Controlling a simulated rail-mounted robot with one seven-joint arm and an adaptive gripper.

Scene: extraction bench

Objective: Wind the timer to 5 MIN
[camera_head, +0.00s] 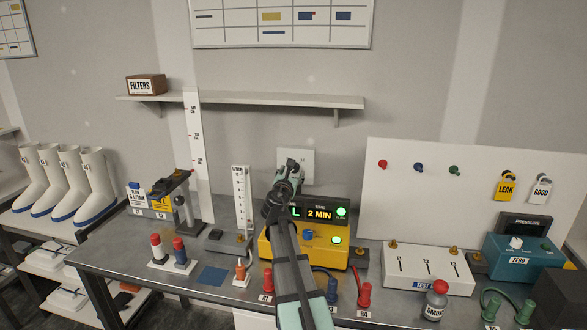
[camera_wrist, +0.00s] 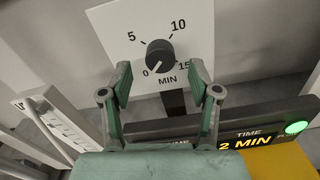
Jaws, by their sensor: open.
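The timer is a white wall plate (camera_head: 306,160) behind the bench, partly hidden by my gripper in the head view. In the wrist view its plate (camera_wrist: 200,22) is marked 0, 5, 10, 15 and MIN around a black round knob (camera_wrist: 160,55). The knob's light pointer mark is at the lower left, close to 0. My gripper (camera_wrist: 159,76) is open and empty, with one green-padded finger toward each side of the knob. Whether the fingers touch the knob I cannot tell. In the head view my gripper (camera_head: 288,172) is in front of the plate.
A yellow device (camera_head: 345,258) with a lit display reading 2 MIN stands below, partly behind my arm. A flowmeter column (camera_head: 242,195) stands left of the plate. A shelf (camera_head: 240,101) is above. A white board (camera_head: 430,215) with hooks and tags is at the right.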

